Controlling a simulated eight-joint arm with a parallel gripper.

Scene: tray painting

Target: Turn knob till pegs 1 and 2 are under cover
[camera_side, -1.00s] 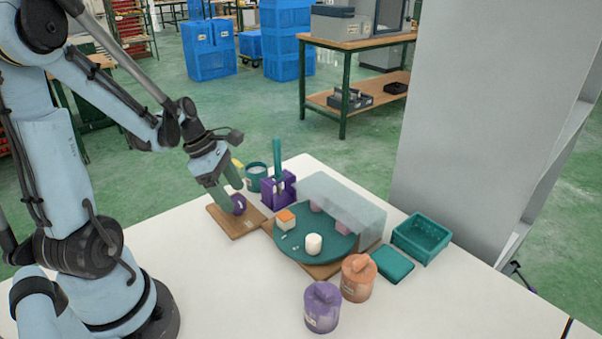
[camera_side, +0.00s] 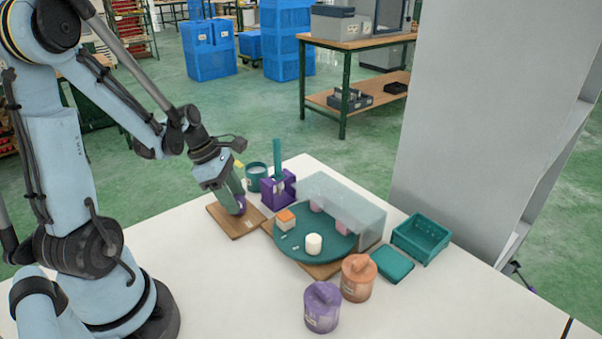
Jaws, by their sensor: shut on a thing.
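My gripper (camera_side: 239,205) points down over a wooden board and is shut on the purple knob (camera_side: 241,208), which its fingers largely hide. Beside the board is a green turntable (camera_side: 327,242). A cube with an orange top and pale sides (camera_side: 286,220) and a white cylinder (camera_side: 314,244) stand on its open front part. Small pale marks lie on the disc near them, too small to read. A clear cover (camera_side: 345,205) spans the back of the turntable, with pink blocks (camera_side: 343,225) showing under it. I cannot tell which pieces are pegs 1 and 2.
A purple holder (camera_side: 278,190) with a green upright and a green cup (camera_side: 257,177) stand behind the knob's board (camera_side: 229,225). A purple lidded jar (camera_side: 322,309), an orange one (camera_side: 358,279), a green lid (camera_side: 392,264) and a green box (camera_side: 421,238) stand to the right. The front-left table is clear.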

